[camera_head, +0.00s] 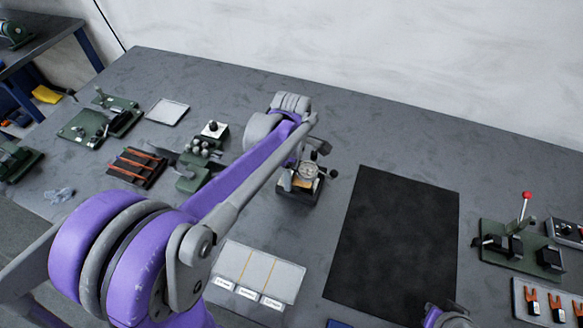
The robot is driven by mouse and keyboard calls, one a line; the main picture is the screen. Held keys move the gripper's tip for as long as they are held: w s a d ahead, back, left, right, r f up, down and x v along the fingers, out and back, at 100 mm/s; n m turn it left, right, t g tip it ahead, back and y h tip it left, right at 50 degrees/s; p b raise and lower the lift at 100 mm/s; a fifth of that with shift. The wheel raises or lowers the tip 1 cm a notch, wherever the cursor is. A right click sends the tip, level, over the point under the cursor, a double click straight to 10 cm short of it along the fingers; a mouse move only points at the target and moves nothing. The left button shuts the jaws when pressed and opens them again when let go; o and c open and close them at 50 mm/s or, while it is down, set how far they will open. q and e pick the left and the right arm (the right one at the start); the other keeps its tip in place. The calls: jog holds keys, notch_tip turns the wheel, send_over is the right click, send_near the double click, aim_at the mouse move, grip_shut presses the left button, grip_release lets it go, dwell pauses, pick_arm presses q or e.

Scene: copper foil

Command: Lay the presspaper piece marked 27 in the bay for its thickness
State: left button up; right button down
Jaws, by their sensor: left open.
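A pale tray (262,263) lies at the front of the bench, left of the black mat. Yellow lines divide it into three bays, each with a small white label at its near edge; the lettering is too small to read. The bays that show look empty, and my left arm passes close to the tray's left side. A thickness gauge with a round dial (308,171) stands beyond the tray. A small tan patch (284,184) shows at its left; I cannot tell if it is the presspaper piece, and no 27 is readable. My left gripper (317,150) is open, just above the gauge, partly hidden by its arm.
A large black mat (395,245) lies clear right of the gauge. A green fixture with a red-knobbed lever (522,225) stands at the right. A dark rack with orange strips (137,167) and green fixtures are at the left. Part of my right arm (447,316) shows at the bottom edge.

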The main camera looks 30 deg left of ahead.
pick_arm(q)
grip_shut()
dwell(0.7)
jog(key=shift+r, duration=0.1)
jog(key=shift+s+a, duration=0.25)
jog(key=shift+a, duration=0.6)
jog(key=shift+s+a, duration=0.2)
jog(key=shift+a, duration=0.7)
jog(key=shift+s+a, duration=0.25)
jog(key=shift+a, duration=0.6)
